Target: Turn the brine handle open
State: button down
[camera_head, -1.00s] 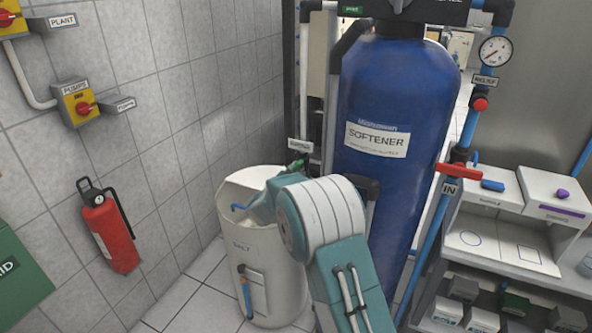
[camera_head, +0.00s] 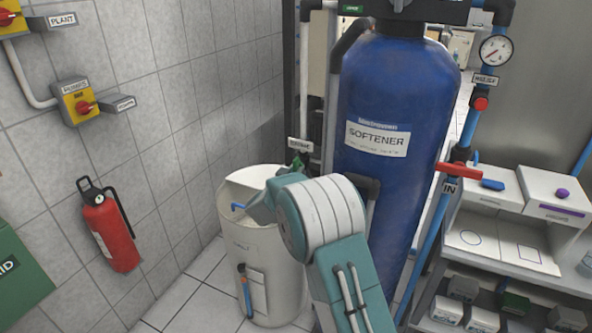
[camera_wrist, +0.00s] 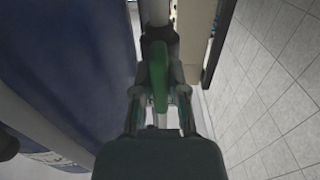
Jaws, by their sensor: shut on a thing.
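The green brine handle (camera_wrist: 158,72) shows in the wrist view on a grey vertical pipe, lengthwise between the fingers of my gripper (camera_wrist: 160,98). My gripper is shut on it. In the head view a small green part (camera_head: 297,161) shows below a white label on the pipe, left of the blue softener tank (camera_head: 392,190). My teal and grey arm hides most of the gripper there. The handle's exact angle on its valve is hard to tell.
A white salt tank (camera_head: 262,272) with an open top stands below and left of my arm. A fire extinguisher (camera_head: 109,230) hangs on the tiled wall. A red inlet handle (camera_head: 459,171) and a shelf unit (camera_head: 510,218) are at the right.

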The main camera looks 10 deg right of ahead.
jog(key=shift+a+f, duration=0.1)
jog(key=c, duration=0.7)
grip_release()
jog(key=shift+o, duration=0.2)
jog(key=shift+a, duration=0.1)
jog(key=v, duration=1.2)
jog(key=shift+w, duration=0.1)
